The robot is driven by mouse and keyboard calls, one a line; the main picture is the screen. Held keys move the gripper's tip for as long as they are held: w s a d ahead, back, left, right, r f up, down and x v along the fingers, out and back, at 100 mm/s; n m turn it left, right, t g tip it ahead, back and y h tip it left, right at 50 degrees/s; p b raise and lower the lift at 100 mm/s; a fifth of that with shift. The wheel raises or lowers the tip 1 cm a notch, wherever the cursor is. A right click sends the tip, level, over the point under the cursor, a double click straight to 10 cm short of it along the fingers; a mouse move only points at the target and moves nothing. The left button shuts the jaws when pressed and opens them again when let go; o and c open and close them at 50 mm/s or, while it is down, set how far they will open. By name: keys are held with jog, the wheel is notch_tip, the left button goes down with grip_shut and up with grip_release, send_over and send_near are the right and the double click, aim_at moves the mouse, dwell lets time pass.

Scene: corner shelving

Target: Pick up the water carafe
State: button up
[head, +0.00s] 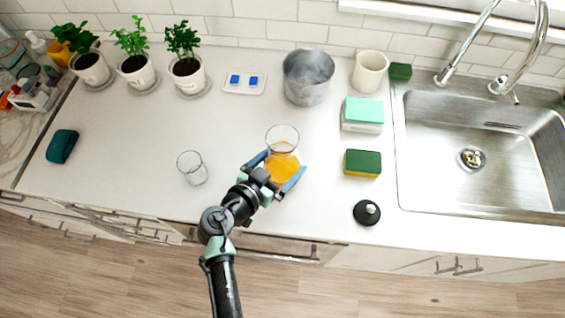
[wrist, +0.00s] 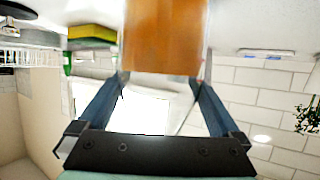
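The water carafe (head: 283,165) is clear glass with amber liquid and stands near the counter's front edge, left of the sponge. In the wrist view its amber part (wrist: 165,40) fills the top middle. My gripper (head: 280,171) has one blue finger on each side of the carafe. In the wrist view the fingertips of my gripper (wrist: 162,80) lie close to the carafe's sides. I cannot tell if they press on it. A black lid with a pale knob (head: 367,212) lies on the counter to the right.
A drinking glass (head: 192,168) stands left of the carafe. A green-and-yellow sponge (head: 362,163), a teal-topped block (head: 363,113) and a metal pot (head: 308,76) stand right and behind. The sink (head: 485,150) is at the right. The counter left of the glass is mostly clear.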

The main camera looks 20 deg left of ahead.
aim_at(290, 132)
grip_shut()
jog(key=shift+r, duration=0.15)
jog(key=shift+r, duration=0.15)
jog(key=shift+r+b, duration=0.5)
jog(key=shift+r, duration=4.3)
